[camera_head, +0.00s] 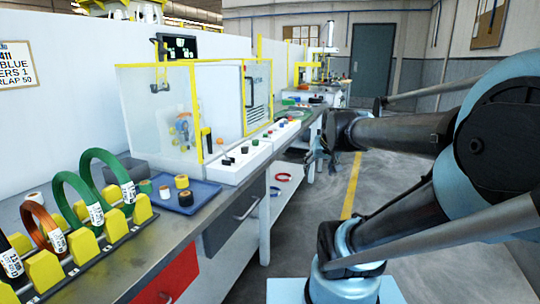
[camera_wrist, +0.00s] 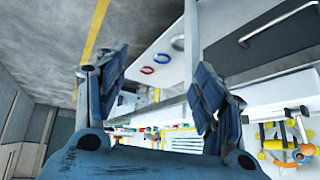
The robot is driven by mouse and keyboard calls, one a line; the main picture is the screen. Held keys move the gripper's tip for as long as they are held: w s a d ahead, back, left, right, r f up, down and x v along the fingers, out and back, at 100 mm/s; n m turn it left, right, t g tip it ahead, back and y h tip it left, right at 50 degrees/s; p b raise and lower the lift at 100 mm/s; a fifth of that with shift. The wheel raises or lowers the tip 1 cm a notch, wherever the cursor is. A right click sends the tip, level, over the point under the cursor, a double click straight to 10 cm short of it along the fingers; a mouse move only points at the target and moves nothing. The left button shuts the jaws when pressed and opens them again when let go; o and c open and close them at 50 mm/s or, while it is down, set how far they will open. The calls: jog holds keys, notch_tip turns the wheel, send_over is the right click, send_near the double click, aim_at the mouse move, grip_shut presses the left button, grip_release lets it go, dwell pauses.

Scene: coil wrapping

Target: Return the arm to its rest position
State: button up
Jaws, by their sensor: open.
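My arm stretches in from the right in the head view. My gripper (camera_head: 318,152) hangs in free air beside the workbench (camera_head: 250,190), over the aisle floor. In the wrist view my gripper (camera_wrist: 155,90) has its two blue fingers spread wide apart, with nothing between them. The wrist camera is tilted, so the bench and its drawer (camera_wrist: 265,40) appear at a slant. The gripper touches nothing that I can see.
A rack (camera_head: 85,250) with green and orange coils stands at the bench's near left. A blue tray (camera_head: 205,192) holds several tape rolls. A clear guarded machine (camera_head: 160,110) stands behind. A red and a blue ring lie on the lower shelf (camera_head: 288,180). The aisle floor (camera_head: 390,180) is clear.

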jog(key=s+f+g, duration=0.2)
jog(key=s+f, duration=0.3)
jog(key=s, duration=0.3)
jog(key=s+d+f+g, duration=0.1)
jog(key=s+f+g, duration=0.2)
jog(key=s+f, duration=0.3)
jog(key=shift+s+d+f+h, duration=0.25)
jog(key=shift+s+d+h, duration=0.05)
jog(key=shift+s, duration=0.95)
jog(key=shift+w+f, duration=0.2)
jog(key=shift+w, duration=0.3)
